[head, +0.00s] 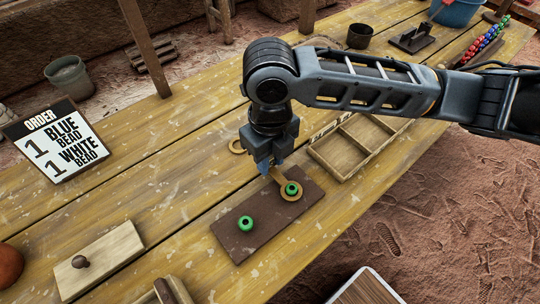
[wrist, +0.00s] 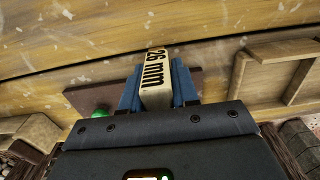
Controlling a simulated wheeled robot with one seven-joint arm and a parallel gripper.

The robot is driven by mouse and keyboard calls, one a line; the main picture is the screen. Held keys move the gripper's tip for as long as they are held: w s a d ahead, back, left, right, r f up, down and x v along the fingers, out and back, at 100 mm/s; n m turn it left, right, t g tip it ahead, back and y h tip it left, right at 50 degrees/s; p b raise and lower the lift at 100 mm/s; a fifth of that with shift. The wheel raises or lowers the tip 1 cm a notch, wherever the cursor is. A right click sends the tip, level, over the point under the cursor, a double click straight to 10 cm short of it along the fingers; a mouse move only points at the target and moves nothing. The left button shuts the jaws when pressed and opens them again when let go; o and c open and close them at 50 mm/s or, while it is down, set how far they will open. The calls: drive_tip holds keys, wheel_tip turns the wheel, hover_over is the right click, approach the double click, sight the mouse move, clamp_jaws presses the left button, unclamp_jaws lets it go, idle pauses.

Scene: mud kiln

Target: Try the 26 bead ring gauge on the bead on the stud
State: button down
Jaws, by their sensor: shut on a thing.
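My gripper (head: 268,168) is shut on the handle of the 26 mm gauge (head: 290,196). The handle's "26 mm" lettering shows between the fingers in the wrist view (wrist: 155,80). In the head view, the gauge's tan ring encircles the green bead (head: 292,188) at the right end of the dark brown board (head: 262,232); I cannot tell how low the ring sits. A second green bead (head: 246,223) is at the board's left part, and a green bead also shows in the wrist view (wrist: 100,113). The studs are mostly hidden by the beads.
Another tan ring (head: 236,146) lies behind my gripper. A divided wooden tray (head: 340,166) is to the right. A pale board with a dark knob (head: 98,262) and an order sign (head: 56,140) for one blue and one white bead are left. Bare table lies between.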

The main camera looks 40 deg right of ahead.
drive_tip(key=shift+r, duration=0.1)
drive_tip(key=shift+r+p, duration=2)
drive_tip(key=shift+r, duration=0.9)
